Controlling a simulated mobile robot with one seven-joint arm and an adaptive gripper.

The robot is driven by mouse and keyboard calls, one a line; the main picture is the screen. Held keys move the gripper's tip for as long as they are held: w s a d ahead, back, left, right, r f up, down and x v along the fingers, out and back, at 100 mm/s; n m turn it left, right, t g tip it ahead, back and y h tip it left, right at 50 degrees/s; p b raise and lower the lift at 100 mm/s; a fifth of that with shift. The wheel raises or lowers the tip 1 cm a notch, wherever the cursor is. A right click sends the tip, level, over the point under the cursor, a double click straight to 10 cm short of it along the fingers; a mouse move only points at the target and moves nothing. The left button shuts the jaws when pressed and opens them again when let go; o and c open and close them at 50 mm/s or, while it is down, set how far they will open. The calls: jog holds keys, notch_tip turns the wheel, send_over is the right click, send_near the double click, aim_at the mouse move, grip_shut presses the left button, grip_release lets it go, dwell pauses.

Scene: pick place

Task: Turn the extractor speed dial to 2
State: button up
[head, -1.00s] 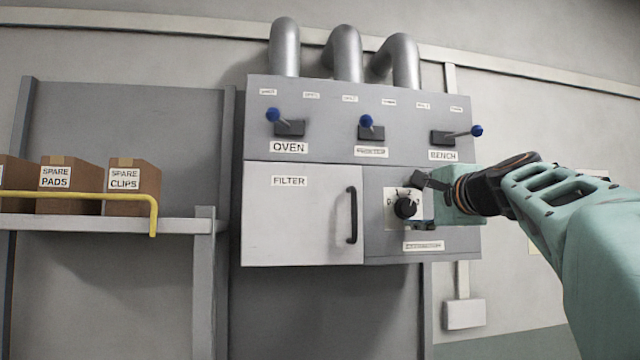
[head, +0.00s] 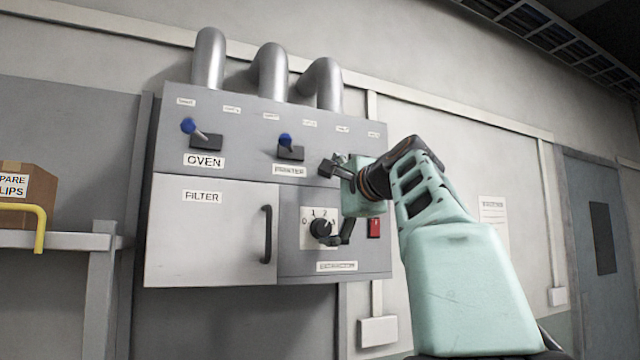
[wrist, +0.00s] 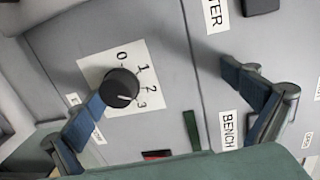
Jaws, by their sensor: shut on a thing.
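The extractor speed dial (head: 320,228) is a black round knob on a white plate marked 0 to 3, on the lower right of the grey panel. In the wrist view the dial (wrist: 119,88) has a white pointer line that points near the 3. My gripper (head: 338,202) is in front of the panel with its fingers spread wide. In the wrist view, one finger of my gripper (wrist: 160,88) is right beside the dial and overlaps its edge; I cannot tell whether they touch. The other finger is over the panel near the BENCH label. Nothing shows held between them.
Blue-knobbed levers (head: 189,126) stand above the OVEN and neighbouring labels. The FILTER door (head: 205,235) has a black handle (head: 267,234). A red switch (head: 375,228) is close to the right of the dial.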

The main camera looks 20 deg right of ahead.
aim_at(322, 179)
jog(key=shift+t, duration=0.7)
jog(key=r, duration=0.2)
jog(key=s+r, duration=0.1)
jog(key=r, duration=0.1)
jog(key=s+r, duration=0.1)
jog(key=r, duration=0.1)
jog(key=shift+s, duration=0.1)
jog(key=shift+g, duration=0.6)
jog(key=f, duration=0.1)
jog(key=w+f, duration=0.1)
jog(key=f, duration=0.2)
jog(key=shift+w+d+f, duration=0.2)
jog(key=shift+w+f, duration=0.1)
jog(key=shift+s+r, duration=0.15)
jog(key=shift+s, duration=0.2)
jog(key=shift+c, duration=0.6)
jog(key=shift+s+f, duration=0.2)
jog(key=shift+s, duration=0.05)
jog(key=shift+c, duration=0.7)
jog(key=shift+s+d+f+b, duration=0.15)
jog(key=shift+s+b, duration=0.45)
jog(key=shift+s, duration=0.35)
jog(key=c, duration=0.5)
jog(key=s, duration=0.3)
jog(key=shift+r, duration=0.25)
jog(key=shift+c, duration=0.8)
jog(key=s+f+b, duration=0.1)
jog(key=s, duration=0.5)
jog(key=shift+s+b, duration=0.3)
jog(key=shift+s, duration=0.05)
